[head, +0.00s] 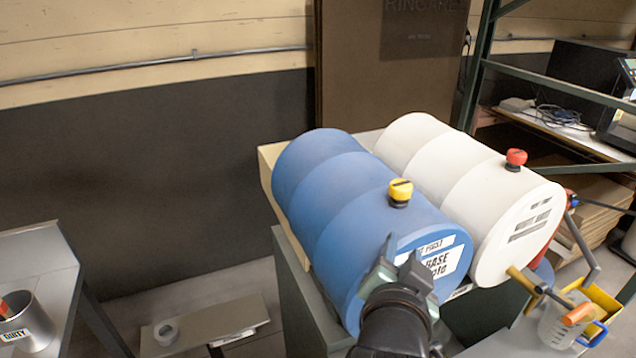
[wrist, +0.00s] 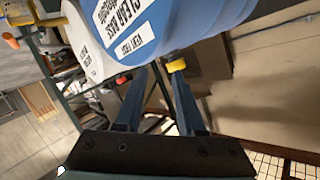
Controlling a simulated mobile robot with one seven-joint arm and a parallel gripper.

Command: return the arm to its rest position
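My gripper (head: 396,262) is in front of the lower part of the blue drum's labelled end in the head view. In the wrist view my gripper's two fingers (wrist: 155,85) stand apart with nothing held between them. The blue drum (head: 330,190) lies on its side with a yellow cap (head: 400,192) on top. It also fills the upper part of the wrist view (wrist: 205,25). My gripper hides part of its label. I cannot tell whether the gripper touches the drum.
A white drum (head: 470,180) with a red cap (head: 515,158) lies beside the blue one on a stand (head: 290,270). At right are a measuring jug (head: 560,325) and a yellow-handled lever (head: 535,287). A metal can (head: 28,325) stands on the left table (head: 40,255).

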